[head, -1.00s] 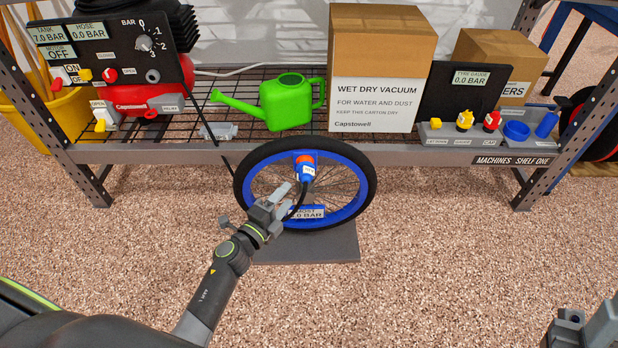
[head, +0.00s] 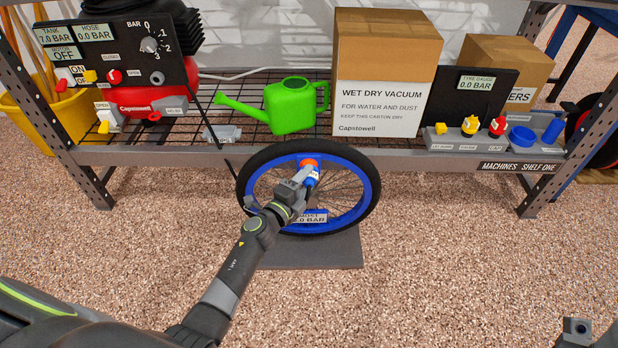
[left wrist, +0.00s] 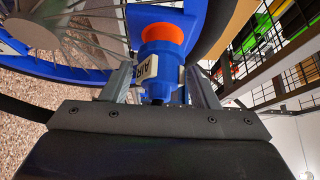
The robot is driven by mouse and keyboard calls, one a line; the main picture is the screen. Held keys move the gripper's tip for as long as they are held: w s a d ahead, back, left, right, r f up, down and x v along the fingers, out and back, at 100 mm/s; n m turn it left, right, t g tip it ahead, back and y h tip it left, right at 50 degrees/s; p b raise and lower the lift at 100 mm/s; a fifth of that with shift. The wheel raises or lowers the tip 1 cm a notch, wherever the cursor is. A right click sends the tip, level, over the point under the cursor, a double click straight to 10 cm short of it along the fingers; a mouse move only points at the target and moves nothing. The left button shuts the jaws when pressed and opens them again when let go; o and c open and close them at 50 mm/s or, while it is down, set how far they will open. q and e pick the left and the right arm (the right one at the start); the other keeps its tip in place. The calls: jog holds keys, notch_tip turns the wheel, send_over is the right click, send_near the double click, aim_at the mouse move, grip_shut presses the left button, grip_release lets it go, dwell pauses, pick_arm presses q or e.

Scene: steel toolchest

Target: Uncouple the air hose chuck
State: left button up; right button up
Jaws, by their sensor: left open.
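The air hose chuck (head: 311,172) is blue with an orange top and a white label. It sits at the upper inside of the blue rim of the wheel (head: 368,196). In the left wrist view the chuck (left wrist: 160,62) stands between the two fingers, its label reading AIR. My left gripper (head: 306,178) is open around the chuck's lower part; whether a finger touches it I cannot tell. It also shows in the left wrist view (left wrist: 158,85). The chuck's join to the valve is hidden. My right gripper (head: 578,335) shows only partly at the lower right corner.
The wheel stands on a grey base (head: 320,252) before the steel shelf. A red compressor (head: 150,100), a green watering can (head: 290,106), a vacuum carton (head: 385,75) and a tyre gauge panel (head: 470,95) stand on the shelf. The floor in front is clear.

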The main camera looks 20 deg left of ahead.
aim_at(312, 186)
pick_arm(q)
jog(key=shift+c, duration=0.3)
jog(key=c, duration=1.1)
jog(key=shift+s, duration=0.2)
grip_shut()
jog(key=shift+s+d+p, duration=0.25)
jog(key=shift+s+p, duration=0.1)
jog(key=shift+s, duration=0.2)
jog(key=shift+s+d+p, duration=0.2)
jog(key=shift+s, duration=0.45)
jog(key=shift+s+d+p, duration=0.2)
jog(key=shift+s, duration=0.45)
jog(key=shift+r, duration=0.1)
